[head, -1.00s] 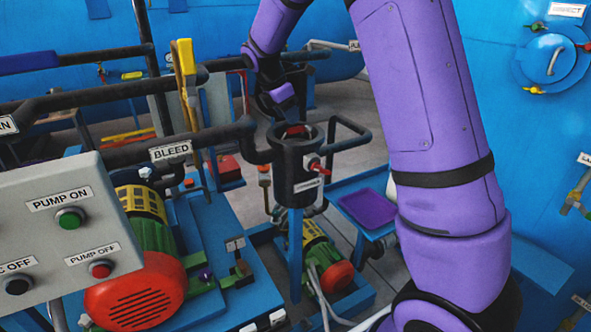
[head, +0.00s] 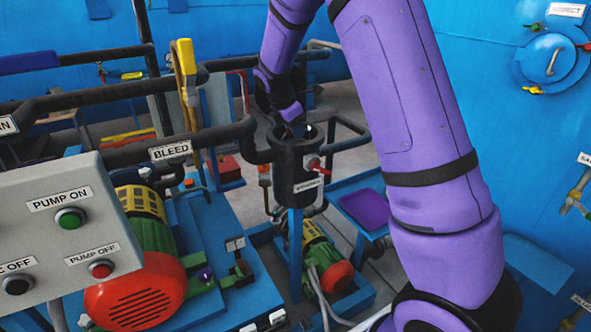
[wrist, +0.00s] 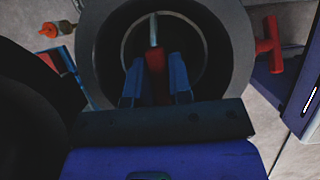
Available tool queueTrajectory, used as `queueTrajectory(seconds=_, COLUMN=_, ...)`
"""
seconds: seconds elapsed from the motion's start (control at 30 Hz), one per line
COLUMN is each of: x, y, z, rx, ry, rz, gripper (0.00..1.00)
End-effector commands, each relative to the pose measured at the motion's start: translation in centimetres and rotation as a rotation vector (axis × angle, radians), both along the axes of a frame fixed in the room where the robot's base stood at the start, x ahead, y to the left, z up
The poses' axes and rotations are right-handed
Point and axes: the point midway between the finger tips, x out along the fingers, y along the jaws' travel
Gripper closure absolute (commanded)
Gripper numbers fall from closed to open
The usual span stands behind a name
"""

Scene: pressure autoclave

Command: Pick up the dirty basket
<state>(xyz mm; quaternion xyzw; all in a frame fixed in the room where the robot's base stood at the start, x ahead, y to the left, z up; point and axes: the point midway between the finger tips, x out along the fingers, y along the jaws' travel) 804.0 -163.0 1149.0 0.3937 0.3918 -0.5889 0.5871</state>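A dark round strainer pot (head: 296,168) stands open at the top in the middle of the head view. In the wrist view the pot (wrist: 235,50) fills the upper middle. Inside it shows the thin grey rim of what looks like the basket (wrist: 126,48), with a red grip (wrist: 155,62) on a grey bar. My gripper (wrist: 155,82) reaches down into the pot mouth. Its two blue fingers stand apart, one on each side of the red grip, with narrow gaps showing. In the head view my gripper (head: 292,122) hides the basket. The basket's dirt cannot be made out.
A red valve handle (wrist: 270,45) sticks out beside the pot. Dark pipes (head: 210,135) run left, and a pipe loop (head: 350,140) stands right. A blue stand with a purple tray (head: 364,207) is at the right. A control panel (head: 60,235) and red-green pump (head: 140,290) fill the lower left.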

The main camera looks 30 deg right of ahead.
Motion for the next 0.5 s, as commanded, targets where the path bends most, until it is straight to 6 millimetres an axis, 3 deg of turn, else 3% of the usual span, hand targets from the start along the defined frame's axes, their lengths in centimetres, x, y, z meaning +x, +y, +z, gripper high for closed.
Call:
queueTrajectory(seconds=0.1, x=0.0, y=0.01, z=0.02, rx=0.0, ry=0.0, rz=0.0, gripper=1.0)
queueTrajectory(seconds=0.5, x=0.03, y=0.0, z=0.18, rx=0.0, ry=-0.001, rz=0.0, gripper=1.0)
